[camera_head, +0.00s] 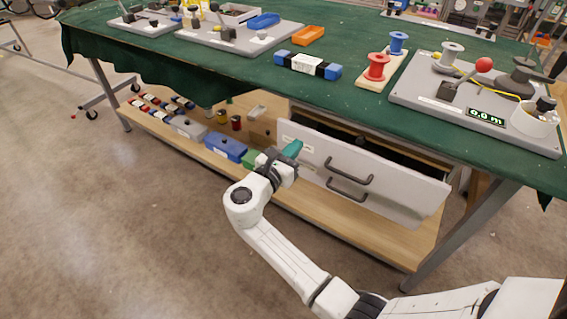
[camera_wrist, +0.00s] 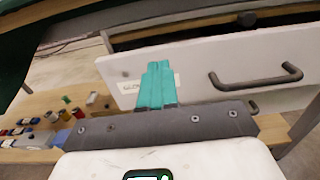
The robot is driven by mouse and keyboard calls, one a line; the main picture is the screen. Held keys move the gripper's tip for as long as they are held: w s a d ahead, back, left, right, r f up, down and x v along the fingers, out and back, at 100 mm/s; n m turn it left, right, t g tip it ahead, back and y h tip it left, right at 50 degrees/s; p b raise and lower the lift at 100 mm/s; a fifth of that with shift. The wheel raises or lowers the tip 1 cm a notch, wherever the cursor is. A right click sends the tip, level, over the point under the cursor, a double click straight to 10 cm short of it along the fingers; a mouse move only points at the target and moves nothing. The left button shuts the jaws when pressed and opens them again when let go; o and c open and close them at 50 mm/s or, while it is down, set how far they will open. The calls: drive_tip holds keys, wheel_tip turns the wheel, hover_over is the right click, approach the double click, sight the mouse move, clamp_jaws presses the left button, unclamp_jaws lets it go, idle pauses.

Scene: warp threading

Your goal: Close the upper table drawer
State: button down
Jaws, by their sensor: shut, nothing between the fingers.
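The upper table drawer (camera_head: 400,180) is under the right part of the table and stands open, with a dark gap behind the top edge of its pale front. Its front also fills the middle of the wrist view (camera_wrist: 215,60), with a dark bar handle (camera_wrist: 255,79) at the right. A second handle (camera_head: 347,190) shows lower down in the head view. My gripper (camera_head: 292,149) has teal fingers pressed together, with nothing between them. In the wrist view the fingers (camera_wrist: 156,80) overlap the left part of the drawer front and partly cover its label. I cannot tell whether they touch it.
The green-covered table (camera_head: 240,75) overhangs the drawer and holds spools and boards. A wooden lower shelf (camera_head: 330,205) carries a blue box (camera_head: 226,146) and several small items left of my gripper. A metal table leg (camera_head: 450,235) stands at the right. The floor at left is clear.

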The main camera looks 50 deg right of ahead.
sight(308, 134)
drive_tip(key=shift+w+d+b, duration=0.15)
drive_tip(key=shift+d+b, duration=0.3)
drive_tip(key=shift+d, duration=1.5)
drive_tip(key=shift+d, duration=0.1)
drive_tip(key=shift+d+r+p, duration=0.15)
drive_tip(key=shift+d+p, duration=0.5)
drive_tip(key=shift+d, duration=0.25)
drive_tip(key=shift+w+d, duration=0.1)
drive_tip(key=shift+d, duration=0.25)
